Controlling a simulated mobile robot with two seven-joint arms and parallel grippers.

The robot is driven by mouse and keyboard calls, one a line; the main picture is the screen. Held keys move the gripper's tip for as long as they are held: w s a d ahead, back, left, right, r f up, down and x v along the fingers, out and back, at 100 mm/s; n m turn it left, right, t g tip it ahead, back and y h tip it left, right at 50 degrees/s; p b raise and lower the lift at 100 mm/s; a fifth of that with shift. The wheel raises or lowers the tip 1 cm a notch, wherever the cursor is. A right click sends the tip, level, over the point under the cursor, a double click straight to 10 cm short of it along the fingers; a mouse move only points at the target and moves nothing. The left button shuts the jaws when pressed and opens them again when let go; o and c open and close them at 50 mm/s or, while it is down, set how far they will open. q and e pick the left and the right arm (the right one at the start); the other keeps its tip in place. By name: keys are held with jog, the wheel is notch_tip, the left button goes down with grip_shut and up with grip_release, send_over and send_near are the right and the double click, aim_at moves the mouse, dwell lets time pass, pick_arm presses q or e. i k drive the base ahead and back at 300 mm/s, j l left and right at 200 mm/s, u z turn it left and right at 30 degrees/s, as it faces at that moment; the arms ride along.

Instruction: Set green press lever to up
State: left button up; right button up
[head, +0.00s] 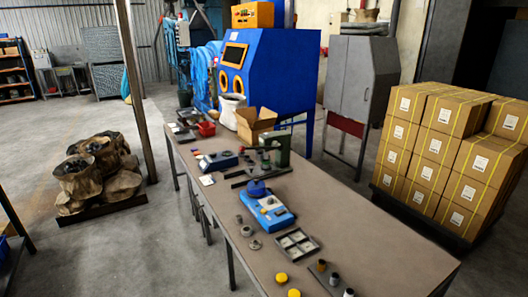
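A green press (283,150) stands on the long workbench (345,232), near its right edge and behind the blue device. Dark bars and small parts lie around its foot. It is small in the head view, so I cannot tell its lever apart from these dark parts or how the lever is set. Neither of my grippers is in view.
A blue device (268,210), a parts tray (296,244) and yellow-capped pieces (281,278) lie nearer on the bench. An open cardboard box (256,124) stands behind the press. Stacked cartons (440,145) stand right of the bench.

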aim_at(242, 148)
jog(key=i+j+z, duration=0.15)
jog(key=z, duration=0.3)
jog(key=j+z, duration=0.25)
jog(key=z, duration=0.15)
jog(key=i+j+z, duration=0.15)
jog(key=z, duration=0.3)
jog(key=j+z, duration=0.45)
jog(key=j, duration=1.4)
jog(key=k+j+z, duration=0.1)
jog(key=j, duration=0.65)
jog(key=j+z, duration=0.1)
jog(key=j, duration=0.6)
jog(key=k, duration=0.05)
